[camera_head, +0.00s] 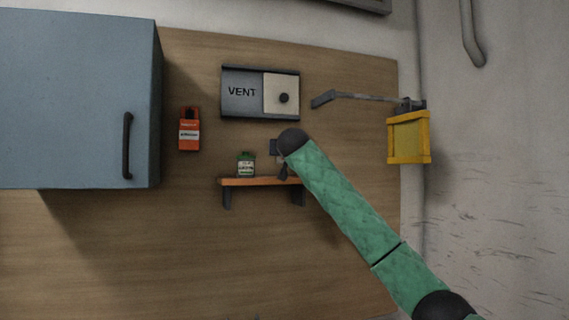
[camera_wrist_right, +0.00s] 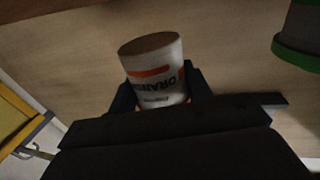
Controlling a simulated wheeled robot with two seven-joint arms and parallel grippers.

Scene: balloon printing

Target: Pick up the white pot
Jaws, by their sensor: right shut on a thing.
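In the head view my right gripper (camera_head: 279,160) is at the right end of the small wooden shelf (camera_head: 259,182). The white pot is hidden there behind my gripper and green-sleeved arm. I cannot tell whether it touches the shelf. My left gripper is in neither view.
A green-lidded pot (camera_head: 246,164) stands on the shelf just left of my right gripper; it also shows in the wrist view (camera_wrist_right: 299,38). Above are a VENT panel (camera_head: 241,92) and an orange box (camera_head: 189,130). A blue cabinet (camera_head: 75,100) is left, a yellow box (camera_head: 408,138) right.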

